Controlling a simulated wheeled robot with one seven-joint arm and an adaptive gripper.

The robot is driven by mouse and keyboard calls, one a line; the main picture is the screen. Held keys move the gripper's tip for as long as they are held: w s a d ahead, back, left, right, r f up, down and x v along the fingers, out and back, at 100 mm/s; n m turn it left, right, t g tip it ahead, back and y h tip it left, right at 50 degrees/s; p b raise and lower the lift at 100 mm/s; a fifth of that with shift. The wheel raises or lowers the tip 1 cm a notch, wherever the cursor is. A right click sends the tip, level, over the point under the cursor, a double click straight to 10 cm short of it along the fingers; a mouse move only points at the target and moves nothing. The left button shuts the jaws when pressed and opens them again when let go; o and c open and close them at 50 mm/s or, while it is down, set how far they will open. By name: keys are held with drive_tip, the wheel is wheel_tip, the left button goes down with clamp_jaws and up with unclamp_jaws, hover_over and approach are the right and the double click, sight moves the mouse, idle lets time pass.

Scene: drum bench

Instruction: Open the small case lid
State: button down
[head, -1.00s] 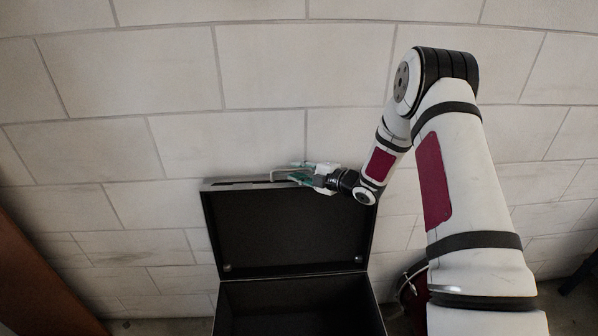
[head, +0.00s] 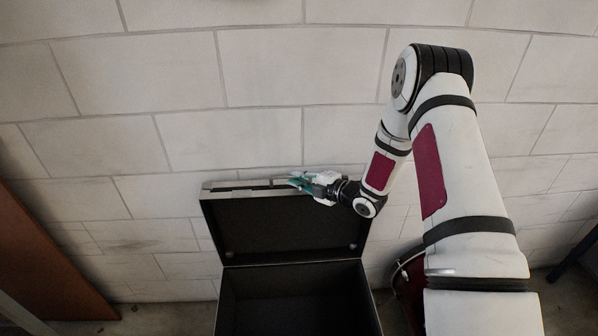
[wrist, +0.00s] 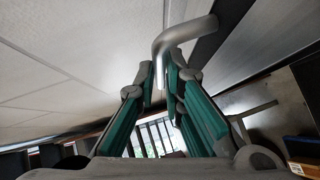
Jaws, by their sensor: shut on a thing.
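The case (head: 223,305) is black inside with a metal-coloured rim and stands below the wall. Its lid (head: 285,228) stands raised from the hinge line, with its dark inner side facing the head camera. My gripper (head: 299,181) is at the top edge of the lid, right of its middle. In the wrist view, the teal-padded fingers (wrist: 161,80) are closed around one end of a bent metal handle (wrist: 185,33) on the lid. The handle is mostly hidden by my gripper in the head view.
A pale block wall (head: 270,65) rises close behind the case and lid. A brown wooden panel (head: 50,262) stands at the left. A dark red object (head: 408,290) is at the right of the case, partly hidden by my arm.

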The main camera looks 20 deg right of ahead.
drive_tip(key=shift+s+f, duration=0.15)
drive_tip(key=shift+f, duration=0.25)
drive_tip(key=c, duration=1.7)
unclamp_jaws()
drive_tip(key=shift+r, duration=0.1)
drive_tip(key=shift+s+d+r, duration=0.1)
drive_tip(key=shift+d+r, duration=0.05)
drive_tip(key=shift+d, duration=0.1)
drive_tip(key=v, duration=1.1)
drive_tip(key=shift+s, duration=0.15)
